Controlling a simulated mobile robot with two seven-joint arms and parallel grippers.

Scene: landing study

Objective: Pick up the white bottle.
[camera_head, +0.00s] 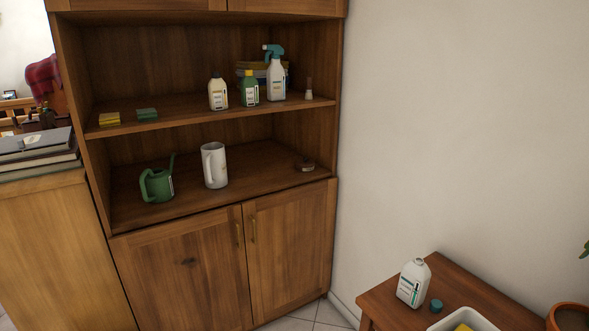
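A white bottle (412,283) with a printed label stands upright and without a cap on the small wooden table (388,301) at the lower right. A teal cap (436,306) lies beside it on the table. Neither of my grippers is in view.
A white tub (464,319) with something yellow in it and a terracotta pot (569,318) are near the white bottle. The wooden cabinet (192,232) holds a green watering can (157,186), a white pitcher (214,166) and sponges (109,119). Books (38,153) lie at left.

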